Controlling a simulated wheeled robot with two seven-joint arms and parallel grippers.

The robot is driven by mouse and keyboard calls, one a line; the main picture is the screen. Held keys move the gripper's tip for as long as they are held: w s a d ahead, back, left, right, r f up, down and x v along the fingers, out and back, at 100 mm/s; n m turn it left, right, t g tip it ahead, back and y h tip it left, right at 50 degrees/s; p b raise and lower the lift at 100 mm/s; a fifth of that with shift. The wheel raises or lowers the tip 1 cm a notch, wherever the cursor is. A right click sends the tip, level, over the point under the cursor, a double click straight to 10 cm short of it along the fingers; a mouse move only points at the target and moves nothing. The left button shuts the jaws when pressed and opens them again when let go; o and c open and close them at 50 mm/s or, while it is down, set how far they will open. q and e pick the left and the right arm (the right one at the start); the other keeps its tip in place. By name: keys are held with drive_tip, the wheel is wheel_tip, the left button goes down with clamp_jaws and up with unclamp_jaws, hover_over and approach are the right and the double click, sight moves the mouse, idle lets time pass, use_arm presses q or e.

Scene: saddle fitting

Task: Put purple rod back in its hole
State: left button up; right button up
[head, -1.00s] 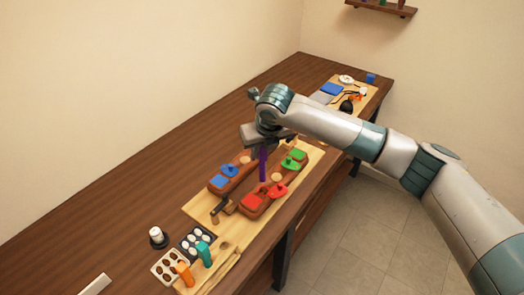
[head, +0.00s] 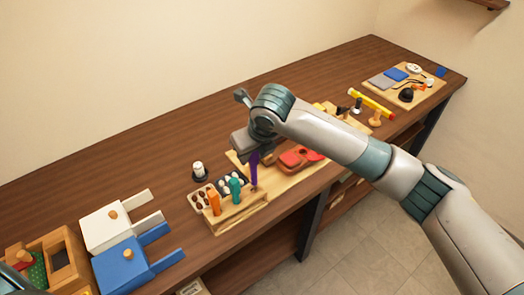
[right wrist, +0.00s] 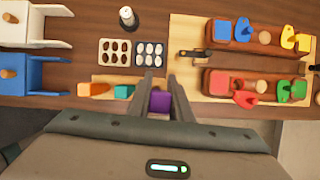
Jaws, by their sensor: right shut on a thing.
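My right gripper (head: 256,150) is shut on the purple rod (head: 254,171), which hangs upright below it. In the right wrist view, the purple rod (right wrist: 159,102) shows between the two fingers. The wooden rack (head: 238,215) holds an orange rod (head: 214,203) and a teal rod (head: 235,190) standing upright. The purple rod is to the right of the teal one, with its lower end near the rack's right part. I cannot tell whether that end touches the rack, and I cannot make out the hole. My left gripper is not in view.
An egg tray (right wrist: 149,53) and a brown-dotted tray (right wrist: 115,52) lie behind the rack. A white-topped bottle (head: 198,170) stands behind them. Red saddle pieces (head: 296,157) sit to the right. White (head: 106,228) and blue (head: 122,266) blocks stand at left.

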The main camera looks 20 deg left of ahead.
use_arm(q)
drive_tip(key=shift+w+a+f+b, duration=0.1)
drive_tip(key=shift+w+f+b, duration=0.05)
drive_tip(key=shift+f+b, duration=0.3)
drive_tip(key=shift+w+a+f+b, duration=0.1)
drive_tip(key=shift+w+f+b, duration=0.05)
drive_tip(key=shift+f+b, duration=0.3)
use_arm(e)
drive_tip(key=shift+w+f, duration=0.1)
drive_tip(key=shift+f, duration=0.95)
use_arm(q)
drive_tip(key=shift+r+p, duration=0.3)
drive_tip(key=shift+p, duration=0.05)
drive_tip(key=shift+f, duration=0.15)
use_arm(e)
drive_tip(key=shift+f, duration=0.3)
